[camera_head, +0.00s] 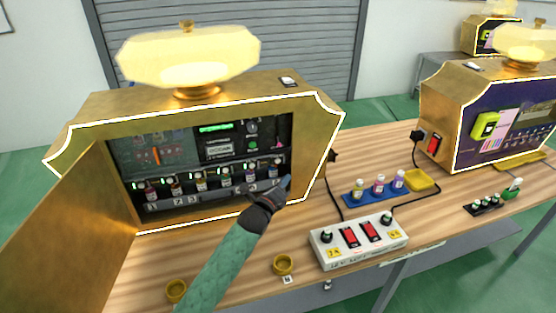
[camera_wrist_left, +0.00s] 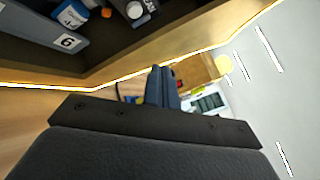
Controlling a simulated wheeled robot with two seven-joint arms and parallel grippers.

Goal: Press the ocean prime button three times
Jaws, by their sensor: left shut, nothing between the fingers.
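The open gold perfume machine (camera_head: 318,125) stands on the wooden table at the left of the head view. Inside it, a row of small bottles (camera_head: 200,181) stands above a grey strip with numbered labels. I cannot make out which part is the ocean prime button. My left gripper (camera_head: 286,184) is shut and empty, at the right end of that strip, partly covering it. Whether it touches anything is unclear. In the left wrist view, its closed fingers (camera_wrist_left: 163,86) point away, with the label 6 (camera_wrist_left: 68,42) at upper left. My right gripper is not in view.
The machine's open door (camera_head: 70,235) stands at the left. A white switch box (camera_head: 358,243) with red switches, a blue tray of bottles (camera_head: 352,194) and gold cups (camera_head: 283,264) are on the table. A second gold machine (camera_head: 440,110) stands at the right.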

